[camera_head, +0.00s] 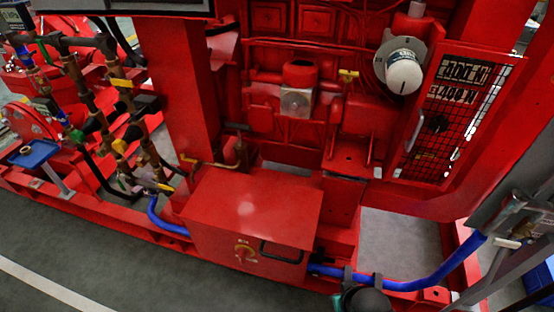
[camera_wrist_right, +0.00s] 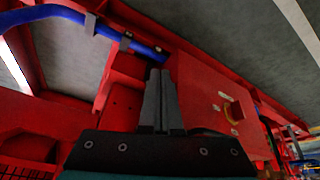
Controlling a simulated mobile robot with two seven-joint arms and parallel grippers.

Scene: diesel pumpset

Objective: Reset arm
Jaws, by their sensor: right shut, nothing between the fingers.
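My right gripper (camera_wrist_right: 160,75) is shut and empty in the right wrist view, its two dark fingers together. Behind the fingertips is the red pumpset frame, with a red box (camera_wrist_right: 205,95) just to the right. In the head view a dark rounded part of my right arm shows at the bottom edge, right of the red box (camera_head: 255,205); the fingers cannot be made out there. My left gripper is not in view.
A blue hose (camera_head: 430,277) runs along the base rail. Brass valves and pipes (camera_head: 118,150) stand at left. A mesh guard (camera_head: 445,110) is at right. Grey floor (camera_head: 60,255) lies open in front.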

